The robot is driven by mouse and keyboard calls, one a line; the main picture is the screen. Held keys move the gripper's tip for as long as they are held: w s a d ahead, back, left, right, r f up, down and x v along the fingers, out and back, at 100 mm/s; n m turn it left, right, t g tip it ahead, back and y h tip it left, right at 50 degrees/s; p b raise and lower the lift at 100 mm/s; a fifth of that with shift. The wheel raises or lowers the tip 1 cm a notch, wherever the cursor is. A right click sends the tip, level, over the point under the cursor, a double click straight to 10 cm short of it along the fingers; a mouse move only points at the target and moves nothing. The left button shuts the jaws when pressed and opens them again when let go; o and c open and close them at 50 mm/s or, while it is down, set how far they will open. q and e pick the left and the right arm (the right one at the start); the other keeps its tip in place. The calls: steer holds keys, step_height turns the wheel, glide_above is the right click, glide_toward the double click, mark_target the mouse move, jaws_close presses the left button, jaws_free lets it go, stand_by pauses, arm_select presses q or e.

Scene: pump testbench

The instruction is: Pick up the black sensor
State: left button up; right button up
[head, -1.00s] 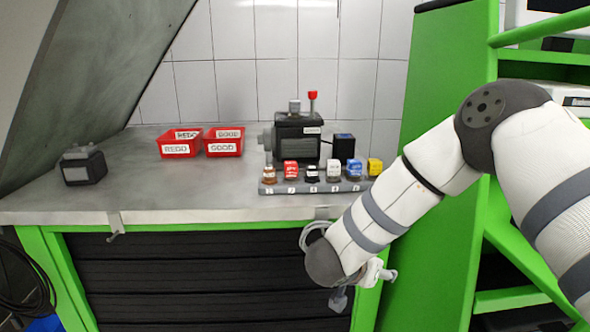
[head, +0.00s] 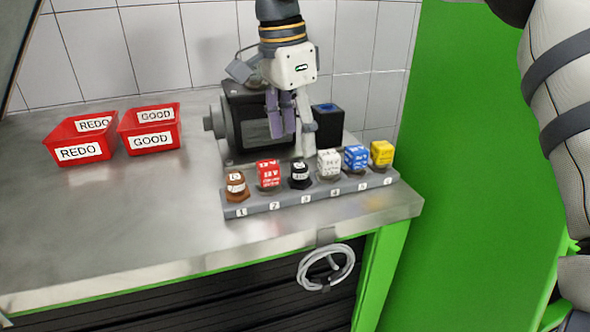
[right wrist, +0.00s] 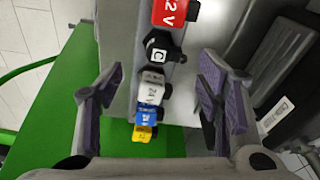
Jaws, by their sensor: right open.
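The black sensor (head: 300,176) has a white label and stands in slot 3 of the grey numbered rack (head: 262,208), between a red and a white sensor. It also shows in the right wrist view (right wrist: 154,52), ahead of the fingers. My right gripper (head: 291,130) is open and empty, pointing down above and behind the rack, in front of the pump. In the right wrist view its two fingers (right wrist: 166,92) are spread wide, with the white, blue and yellow sensors seen between them. My left gripper is not in view.
A brown (head: 236,185), a red (head: 268,172), a white (head: 329,163), a blue (head: 356,158) and a yellow sensor (head: 381,153) share the rack. The dark pump (head: 240,118) and a black box (head: 328,124) stand behind. Red bins REDO (head: 82,150) and GOOD (head: 150,140) sit left.

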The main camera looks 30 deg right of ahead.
mark_target(298, 163)
steer(key=f, duration=0.4)
steer(key=d+f, duration=0.1)
steer(key=f, duration=0.2)
steer(key=shift+w, duration=0.25)
steer(key=c, duration=1.1)
